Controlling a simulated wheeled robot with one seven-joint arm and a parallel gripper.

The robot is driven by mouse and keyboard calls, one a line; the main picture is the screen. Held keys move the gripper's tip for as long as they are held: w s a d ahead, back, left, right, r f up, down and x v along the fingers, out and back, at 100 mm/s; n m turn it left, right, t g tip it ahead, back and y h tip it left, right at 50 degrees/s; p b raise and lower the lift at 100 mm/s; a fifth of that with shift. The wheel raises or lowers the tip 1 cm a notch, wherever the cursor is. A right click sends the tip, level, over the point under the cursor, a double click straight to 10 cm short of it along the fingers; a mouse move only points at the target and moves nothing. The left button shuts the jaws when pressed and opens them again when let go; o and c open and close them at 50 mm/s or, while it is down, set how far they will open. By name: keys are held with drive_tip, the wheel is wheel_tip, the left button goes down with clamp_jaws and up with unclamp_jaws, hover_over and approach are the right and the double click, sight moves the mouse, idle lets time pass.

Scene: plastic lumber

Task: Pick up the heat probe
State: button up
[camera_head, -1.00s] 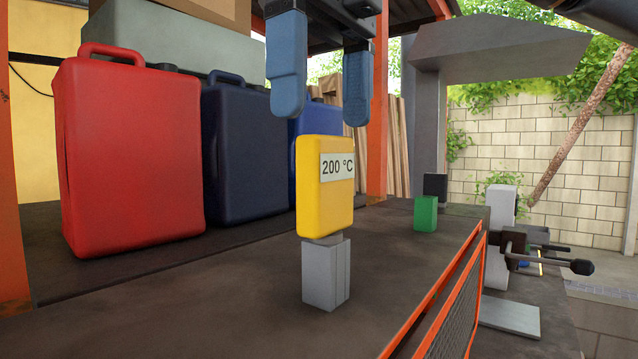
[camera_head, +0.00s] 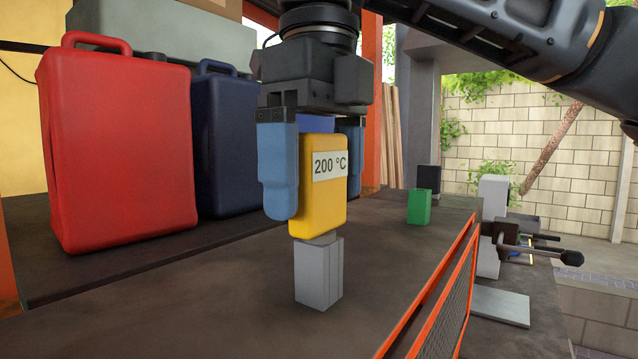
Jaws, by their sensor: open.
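The heat probe (camera_head: 322,208) has a yellow body with a white label reading 200 °C and a grey block-shaped lower end. It stands upright on the dark bench top. My gripper (camera_head: 310,190) points down around the yellow body, with one blue finger at its left side and the other partly hidden behind its right side. The jaws are open. I cannot tell whether either finger touches the probe.
A red canister (camera_head: 118,150) and a dark blue canister (camera_head: 225,140) stand behind on the left. A green block (camera_head: 419,207) and a black block (camera_head: 428,179) stand further back on the right. An orange-edged mesh guard (camera_head: 448,290) borders the bench's right side.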

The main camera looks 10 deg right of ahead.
drive_tip(key=shift+c, duration=0.2)
drive_tip(key=c, duration=1.1)
wheel_tip(320, 180, up, 10)
drive_tip(key=shift+c, duration=0.2)
wheel_tip(320, 180, up, 8)
drive_tip(key=p, duration=0.6)
drive_tip(key=shift+f, duration=0.2)
